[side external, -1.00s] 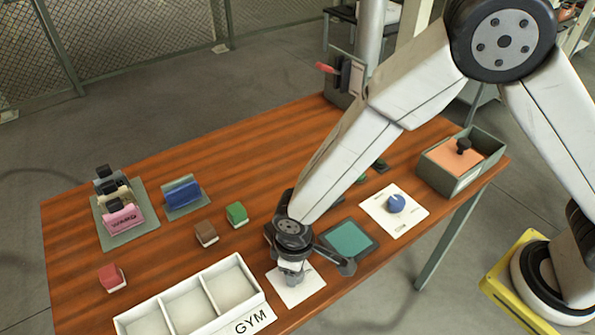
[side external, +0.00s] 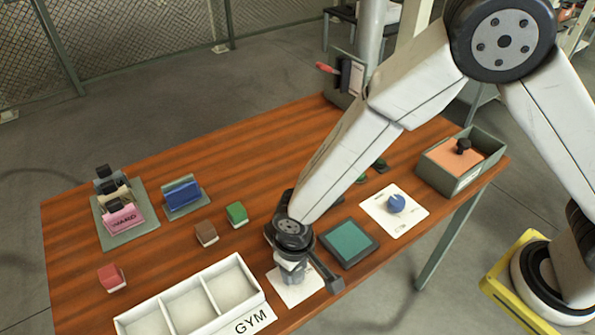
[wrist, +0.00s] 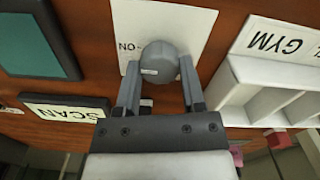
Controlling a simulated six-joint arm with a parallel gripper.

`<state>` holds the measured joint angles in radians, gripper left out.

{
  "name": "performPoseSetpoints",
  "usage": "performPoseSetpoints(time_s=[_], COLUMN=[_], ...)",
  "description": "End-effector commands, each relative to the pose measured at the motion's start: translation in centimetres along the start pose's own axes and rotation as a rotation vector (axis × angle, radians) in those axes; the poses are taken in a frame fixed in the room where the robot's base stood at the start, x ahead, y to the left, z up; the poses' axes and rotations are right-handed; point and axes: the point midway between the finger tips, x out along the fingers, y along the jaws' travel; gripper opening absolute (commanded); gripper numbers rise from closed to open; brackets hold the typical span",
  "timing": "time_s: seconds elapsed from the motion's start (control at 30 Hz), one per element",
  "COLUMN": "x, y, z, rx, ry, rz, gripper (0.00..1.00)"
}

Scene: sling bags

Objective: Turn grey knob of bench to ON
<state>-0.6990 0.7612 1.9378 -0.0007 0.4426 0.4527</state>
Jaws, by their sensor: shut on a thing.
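The grey knob (wrist: 160,62) shows in the wrist view on a white plate (wrist: 192,22) with the letters "NO" upside down beside it. A light pointer mark is on the knob's near side. My gripper (wrist: 158,80) has one finger on each side of the knob and is shut on it. In the side external view my gripper (side external: 291,265) points down over the white plate (side external: 300,292) near the bench's front edge and hides most of the knob.
A white "GYM" tray (side external: 205,298) stands to the left. A teal pad (side external: 349,243) and a blue knob (side external: 396,203) on a white plate are to the right. A dark "SCAN" sign (wrist: 66,108) shows in the wrist view. Small blocks and bags lie farther back on the bench.

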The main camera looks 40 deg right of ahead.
Motion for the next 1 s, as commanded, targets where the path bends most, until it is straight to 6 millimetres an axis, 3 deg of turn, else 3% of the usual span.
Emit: performPoseSetpoints(time_s=[0.07, 0.1, 0.2, 0.67, 1.0], x=[-0.1, -0.1, 0.0, -0.3, -3.0], y=[0.0, 0.0, 0.0, 0.0, 0.0], z=[-0.1, -0.1, -0.1, 0.0, -0.1], rx=[0.004, 0.004, 0.003, 0.001, 0.001], ry=[0.002, 0.002, 0.001, 0.000, 0.003], rz=[-0.002, -0.002, -0.001, -0.001, -0.002], gripper=[0.00, 0.54, 0.86, 0.86, 0.86])
